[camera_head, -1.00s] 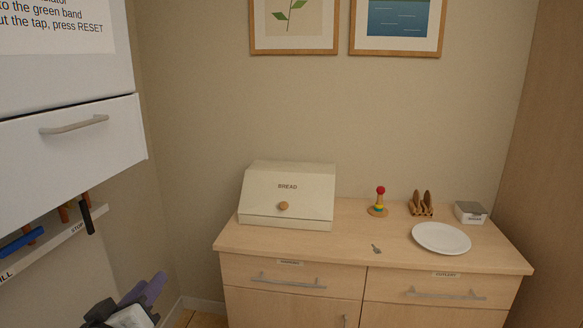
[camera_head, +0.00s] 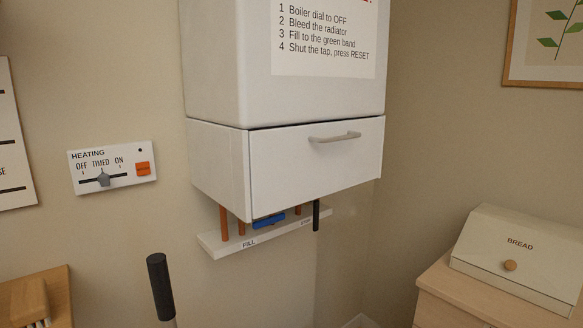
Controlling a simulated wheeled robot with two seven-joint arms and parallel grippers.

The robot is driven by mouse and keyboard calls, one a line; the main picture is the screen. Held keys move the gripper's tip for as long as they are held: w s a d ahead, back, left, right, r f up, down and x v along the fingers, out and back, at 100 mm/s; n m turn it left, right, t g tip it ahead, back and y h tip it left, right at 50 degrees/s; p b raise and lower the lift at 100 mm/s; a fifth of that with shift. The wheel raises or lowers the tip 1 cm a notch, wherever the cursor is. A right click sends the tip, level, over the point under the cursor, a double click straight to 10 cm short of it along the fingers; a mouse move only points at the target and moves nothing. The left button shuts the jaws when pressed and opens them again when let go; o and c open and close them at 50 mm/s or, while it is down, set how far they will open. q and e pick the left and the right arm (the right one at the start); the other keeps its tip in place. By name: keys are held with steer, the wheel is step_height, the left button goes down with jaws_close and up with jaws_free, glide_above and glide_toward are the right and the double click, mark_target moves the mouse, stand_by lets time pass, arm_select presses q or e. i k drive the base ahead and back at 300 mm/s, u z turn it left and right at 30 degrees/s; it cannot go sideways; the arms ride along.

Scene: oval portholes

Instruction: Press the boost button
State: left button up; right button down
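The heating control panel (camera_head: 111,167) is a white plate on the wall at the left, marked OFF, TIMED and ON. A grey slider knob (camera_head: 103,179) stands under TIMED. A small dark dot (camera_head: 140,150) is above the button. Neither of my grippers is in view, so nothing of mine is seen near the panel.
A white boiler (camera_head: 285,165) with a handled lower front juts from the wall, with pipes, a blue lever (camera_head: 268,221) and a shelf (camera_head: 264,234) marked FILL below. A black-topped pole (camera_head: 160,286) stands below the panel. A bread box (camera_head: 520,257) is at right.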

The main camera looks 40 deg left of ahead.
mark_target(141, 169)
steer(key=u, duration=2.2)
